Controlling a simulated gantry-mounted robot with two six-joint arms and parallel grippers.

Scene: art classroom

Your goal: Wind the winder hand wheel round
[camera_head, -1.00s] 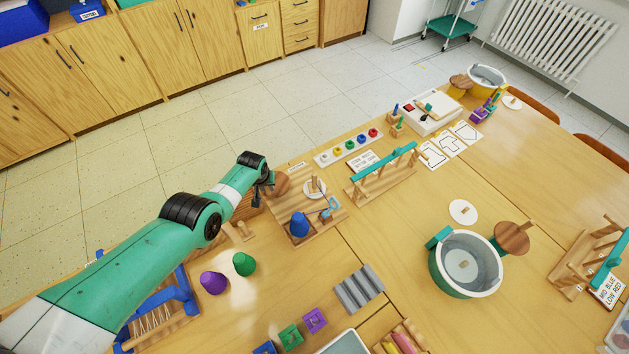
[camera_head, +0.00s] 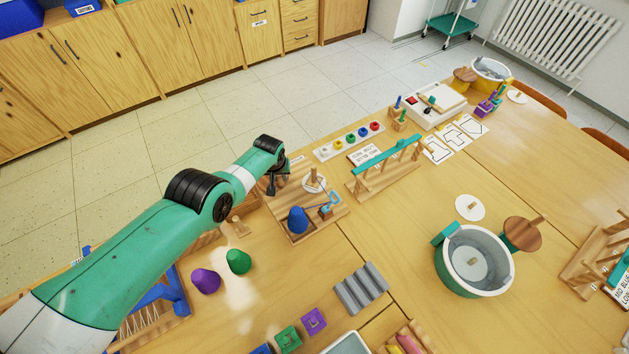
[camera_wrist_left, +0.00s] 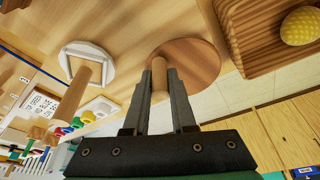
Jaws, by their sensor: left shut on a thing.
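The winder stands on a wooden board (camera_head: 322,222) near the table's far edge, with a blue cone (camera_head: 297,220) on it. In the left wrist view the hand wheel (camera_wrist_left: 200,62) is a round brown wooden disc with a peg handle (camera_wrist_left: 159,78). My left gripper (camera_wrist_left: 159,85) is shut on that peg, one finger on each side. In the head view my left gripper (camera_head: 275,187) is at the board's far left corner, and the arm largely hides the wheel. My right gripper is not in view.
A white disc with a wooden peg (camera_head: 313,182) is on the board beside the wheel. A green cone (camera_head: 239,261) and a purple cone (camera_head: 206,281) stand nearer. In the wrist view, a wooden tray (camera_wrist_left: 262,65) holds a yellow bumpy thing.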

